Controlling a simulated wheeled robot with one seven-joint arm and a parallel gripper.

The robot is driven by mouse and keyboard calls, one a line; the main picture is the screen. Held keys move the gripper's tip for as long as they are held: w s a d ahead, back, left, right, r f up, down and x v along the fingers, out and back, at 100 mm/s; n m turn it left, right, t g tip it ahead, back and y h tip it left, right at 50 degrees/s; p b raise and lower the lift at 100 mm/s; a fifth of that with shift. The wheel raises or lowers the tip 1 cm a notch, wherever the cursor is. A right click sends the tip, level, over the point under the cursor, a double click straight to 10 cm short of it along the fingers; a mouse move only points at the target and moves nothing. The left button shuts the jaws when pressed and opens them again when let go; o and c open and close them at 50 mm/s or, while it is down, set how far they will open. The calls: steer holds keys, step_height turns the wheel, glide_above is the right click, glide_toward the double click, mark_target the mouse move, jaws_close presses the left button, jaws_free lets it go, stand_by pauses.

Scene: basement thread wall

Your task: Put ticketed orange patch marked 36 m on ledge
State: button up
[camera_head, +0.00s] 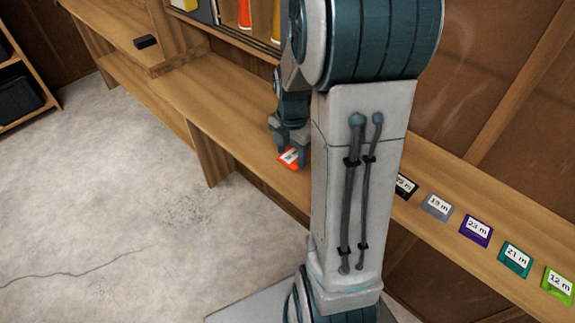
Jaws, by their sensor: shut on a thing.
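An orange patch (287,160) with a white ticket lies at the front edge of the wooden ledge (235,125), at or just above its surface; I cannot tell if it touches. The ticket's writing is too small and too covered to read. My gripper (291,152) is over the patch, pointing down, and is shut on it. The fingers hide part of the patch. My own arm covers the middle of the view and hides part of the ledge behind it.
Several ticketed patches lie in a row on the ledge at the right: a black one (405,187), grey "19 m" (437,207), purple "23 m" (475,231), teal "21 m" (515,260) and green "12 m" (558,285). A shelf with orange spools (244,14) stands behind. A small black object (145,42) lies at upper left.

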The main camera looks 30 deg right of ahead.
mark_target(291, 178)
step_height(291, 178, down, 7)
steer(key=shift+f, duration=0.15)
steer(key=shift+f, duration=0.1)
stand_by(0.3)
steer(key=o, duration=1)
steer(key=shift+c, duration=0.2)
